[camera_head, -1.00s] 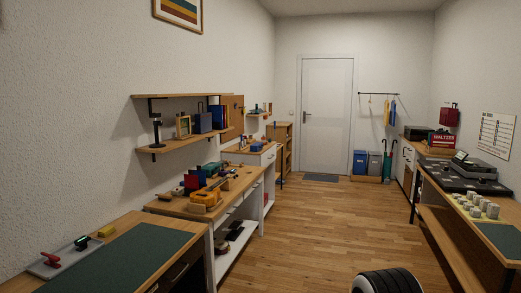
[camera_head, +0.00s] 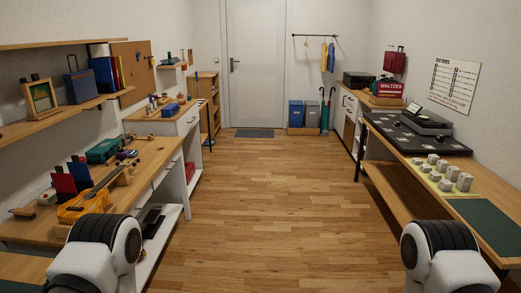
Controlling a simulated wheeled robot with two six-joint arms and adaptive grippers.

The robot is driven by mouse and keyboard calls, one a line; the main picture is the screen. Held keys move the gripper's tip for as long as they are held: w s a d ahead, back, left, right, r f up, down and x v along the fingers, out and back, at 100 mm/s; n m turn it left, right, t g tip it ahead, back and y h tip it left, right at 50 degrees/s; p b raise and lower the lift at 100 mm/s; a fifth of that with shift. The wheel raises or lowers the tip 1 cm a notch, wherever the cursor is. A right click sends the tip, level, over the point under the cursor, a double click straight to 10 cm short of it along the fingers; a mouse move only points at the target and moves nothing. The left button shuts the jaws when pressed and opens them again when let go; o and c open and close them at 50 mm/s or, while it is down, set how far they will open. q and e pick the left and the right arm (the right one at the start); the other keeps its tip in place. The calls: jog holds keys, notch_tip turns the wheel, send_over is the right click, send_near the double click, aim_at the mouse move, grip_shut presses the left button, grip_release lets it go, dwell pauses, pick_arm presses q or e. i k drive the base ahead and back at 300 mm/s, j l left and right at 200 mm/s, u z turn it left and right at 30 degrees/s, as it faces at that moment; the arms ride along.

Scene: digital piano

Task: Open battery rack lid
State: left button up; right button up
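I cannot pick out a battery rack or its lid with certainty in the head view. A grey device (camera_head: 425,120) with a small lit screen stands on a wide dark flat unit (camera_head: 398,133) on the right bench, but I cannot tell whether a battery rack is part of it. White and black parts of my own arms show at the bottom left and bottom right. Neither gripper is in the picture.
The wooden floor (camera_head: 262,190) is clear between the left workbench (camera_head: 150,165) and the right bench (camera_head: 490,177). Several white cylinders (camera_head: 446,185) stand on the right bench. A yellow ukulele-like instrument (camera_head: 85,205) lies on the left bench. A white door (camera_head: 256,75) closes the far end.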

aim_at(173, 110)
jog(key=i+l, duration=0.1)
jog(key=i, duration=3.3)
